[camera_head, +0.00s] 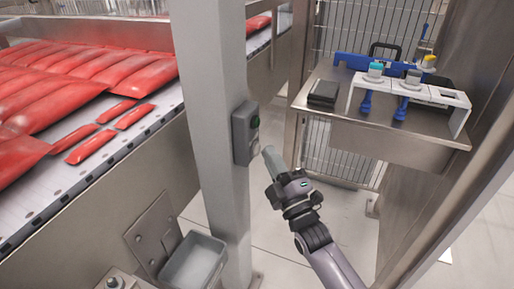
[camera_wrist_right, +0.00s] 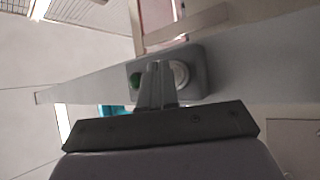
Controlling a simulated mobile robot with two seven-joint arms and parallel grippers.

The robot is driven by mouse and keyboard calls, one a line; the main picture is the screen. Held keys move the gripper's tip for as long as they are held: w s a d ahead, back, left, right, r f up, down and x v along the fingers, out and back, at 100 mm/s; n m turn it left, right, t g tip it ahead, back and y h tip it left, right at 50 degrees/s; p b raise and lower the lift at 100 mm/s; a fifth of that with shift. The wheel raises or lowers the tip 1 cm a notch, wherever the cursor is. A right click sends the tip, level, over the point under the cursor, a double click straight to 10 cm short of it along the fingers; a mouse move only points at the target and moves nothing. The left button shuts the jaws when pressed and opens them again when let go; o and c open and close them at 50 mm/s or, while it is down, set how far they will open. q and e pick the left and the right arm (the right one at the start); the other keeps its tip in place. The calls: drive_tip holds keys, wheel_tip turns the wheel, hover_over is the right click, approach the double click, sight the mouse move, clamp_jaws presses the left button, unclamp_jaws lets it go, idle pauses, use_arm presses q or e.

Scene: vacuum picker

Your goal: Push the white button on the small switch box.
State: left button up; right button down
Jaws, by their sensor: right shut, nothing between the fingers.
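The small grey switch box (camera_head: 242,134) is fixed to the side of a grey post in the head view. A green button (camera_head: 255,122) is on its upper part. The white button (camera_head: 254,147) sits below it, close to my right gripper's tips. My right gripper (camera_head: 268,153) is shut and empty, just right of the box's lower end. In the right wrist view the box (camera_wrist_right: 198,62) shows behind the shut fingers (camera_wrist_right: 155,72), which partly cover the white button (camera_wrist_right: 181,74). The green button (camera_wrist_right: 136,80) is left of them. I cannot tell whether the fingertips touch the white button. My left gripper is not in view.
The post (camera_head: 208,90) stands in the middle. A conveyor with several red packs (camera_head: 60,95) is at left. An empty grey bin (camera_head: 194,262) is low beside the post. A steel shelf (camera_head: 345,135) with suction tools on a white rack (camera_head: 457,112) is at right.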

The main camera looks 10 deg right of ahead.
idle(0.3)
drive_tip(key=shift+w+a, duration=0.25)
drive_tip(key=shift+a, duration=0.15)
drive_tip(key=shift+s+d+r, duration=0.1)
drive_tip(key=shift+s+d, duration=0.05)
drive_tip(key=shift+d, duration=0.05)
drive_tip(key=shift+s+d, duration=0.1)
drive_tip(key=shift+d, duration=0.05)
idle(0.4)
drive_tip(key=s+d+p, duration=0.1)
drive_tip(key=s+d, duration=0.1)
drive_tip(key=d, duration=0.1)
drive_tip(key=s+d+p, duration=0.1)
drive_tip(key=d, duration=0.1)
drive_tip(key=shift+s+p, duration=0.15)
drive_tip(key=shift+p, duration=0.2)
